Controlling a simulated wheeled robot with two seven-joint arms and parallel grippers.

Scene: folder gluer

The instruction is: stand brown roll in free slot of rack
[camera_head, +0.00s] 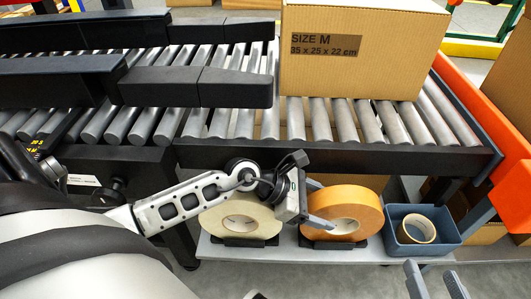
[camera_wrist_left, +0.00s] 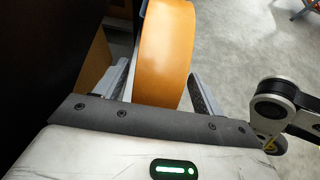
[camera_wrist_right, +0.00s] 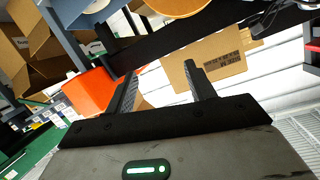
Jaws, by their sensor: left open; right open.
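The brown roll (camera_head: 368,200), orange-brown with a pale core, stands upright in a black slot holder (camera_head: 333,241) of the low grey rack (camera_head: 285,252). A cream roll (camera_head: 225,220) stands in the holder to its left. My left gripper (camera_head: 318,203) is open, with one finger on either side of the brown roll. In the left wrist view the roll (camera_wrist_left: 166,50) rises between the spread fingers; whether they touch it I cannot tell. My right gripper (camera_head: 431,270) is open and empty at the lower right, apart from the rack. I see no empty holder.
A blue bin (camera_head: 392,238) holding a small tan tape roll (camera_head: 417,229) sits at the rack's right end. The roller conveyor (camera_head: 310,120) runs above and behind, carrying a large carton (camera_head: 365,75). An orange panel (camera_head: 500,155) stands at right. Floor in front is clear.

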